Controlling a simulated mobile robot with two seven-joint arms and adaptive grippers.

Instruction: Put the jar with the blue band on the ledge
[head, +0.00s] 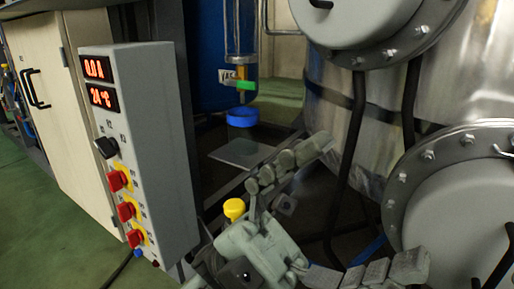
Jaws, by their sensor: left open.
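A blue band (243,117) shows below a green-handled tap, above a flat grey plate. The jar's clear body is hard to make out, so I cannot tell exactly where its bottom rests. My left gripper (367,205) is in front, at the bottom centre, with its two fingers spread wide and nothing seen between them. One finger points up and right, the other right along the bottom edge. It is nearer to me than the blue band and apart from it. I cannot tell which surface is the ledge. My right gripper is not in view.
The grey plate (240,153) lies under the tap (244,85). A yellow cap (234,209) is close beside my left gripper. A control box (150,160) with red knobs stands left. A large steel vessel (340,105) with round flanged covers and dark pipes fills the right.

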